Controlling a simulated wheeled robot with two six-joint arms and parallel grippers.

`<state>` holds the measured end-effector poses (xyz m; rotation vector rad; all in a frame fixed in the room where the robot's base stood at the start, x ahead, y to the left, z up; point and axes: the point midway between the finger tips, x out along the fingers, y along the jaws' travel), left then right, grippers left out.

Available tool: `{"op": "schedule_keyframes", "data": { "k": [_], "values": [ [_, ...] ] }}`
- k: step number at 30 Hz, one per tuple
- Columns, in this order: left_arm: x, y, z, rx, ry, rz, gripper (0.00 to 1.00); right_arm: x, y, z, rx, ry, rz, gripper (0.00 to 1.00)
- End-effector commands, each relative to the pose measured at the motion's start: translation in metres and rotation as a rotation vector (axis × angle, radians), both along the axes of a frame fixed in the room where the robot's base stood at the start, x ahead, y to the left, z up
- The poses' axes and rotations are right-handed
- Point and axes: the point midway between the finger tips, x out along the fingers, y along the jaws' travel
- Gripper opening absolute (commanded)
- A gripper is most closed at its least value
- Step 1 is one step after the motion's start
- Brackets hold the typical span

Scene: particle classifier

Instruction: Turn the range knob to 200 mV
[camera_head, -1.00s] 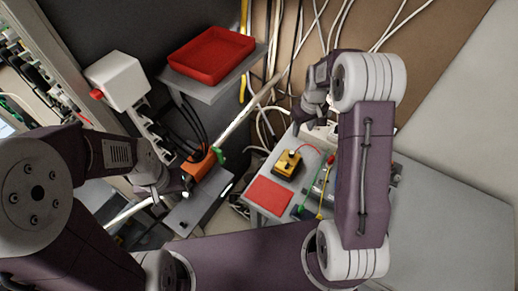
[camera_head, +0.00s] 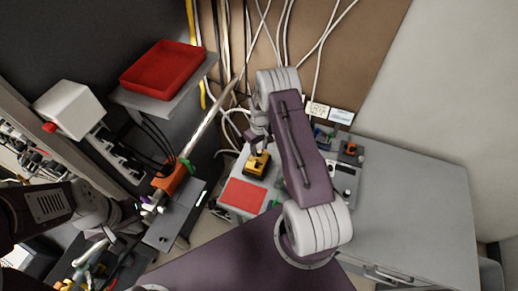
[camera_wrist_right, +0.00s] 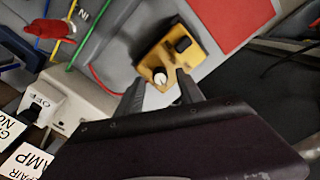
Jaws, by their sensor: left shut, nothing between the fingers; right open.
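The yellow box (camera_head: 257,164) sits on the grey bench top, beside the red mat (camera_head: 243,194). My right gripper (camera_head: 258,146) is just above the box in the head view. In the right wrist view its open fingers (camera_wrist_right: 161,86) point at the knob, one to each side, with no clear contact. My left gripper (camera_head: 143,208) is shut and empty near the orange block (camera_head: 170,178).
A red tray (camera_head: 163,68) stands on a raised shelf at the upper left. A white switch housing marked OFF (camera_wrist_right: 43,105) lies left of the right fingers. Cables hang behind the bench. The grey cabinet top (camera_head: 415,195) at right is clear.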

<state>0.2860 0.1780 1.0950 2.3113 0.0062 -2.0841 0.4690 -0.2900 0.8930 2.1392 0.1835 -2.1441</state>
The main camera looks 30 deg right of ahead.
Motion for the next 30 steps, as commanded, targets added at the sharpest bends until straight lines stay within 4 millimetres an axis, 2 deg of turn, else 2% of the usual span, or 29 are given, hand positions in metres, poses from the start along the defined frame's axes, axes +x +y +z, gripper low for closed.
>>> {"op": "schedule_keyframes", "data": {
  "k": [6,12,13,17,18,30],
  "values": [
    [0.0,0.0,0.005,0.0,0.0,0.0,0.0,0.0,0.0,-0.019,0.0,0.0,0.0,0.44],
    [0.0,0.0,0.004,0.0,0.0,0.0,0.0,0.0,0.0,-0.02,0.0,-0.001,0.0,0.44],
    [0.0,0.0,0.004,0.0,0.0,0.0,0.0,0.0,0.0,-0.02,0.0,-0.001,0.0,0.41],
    [0.0,0.0,0.004,0.0,0.0,0.0,0.0,0.0,0.0,-0.02,0.0,-0.001,0.0,0.05],
    [0.0,0.0,0.004,0.0,0.0,0.0,0.0,0.0,0.0,-0.02,0.0,-0.001,0.0,0.0],
    [0.0,0.0,-0.001,0.0,0.0,0.0,0.0,0.001,0.0,-0.021,-0.001,-0.003,-0.064,0.0]
  ]
}}
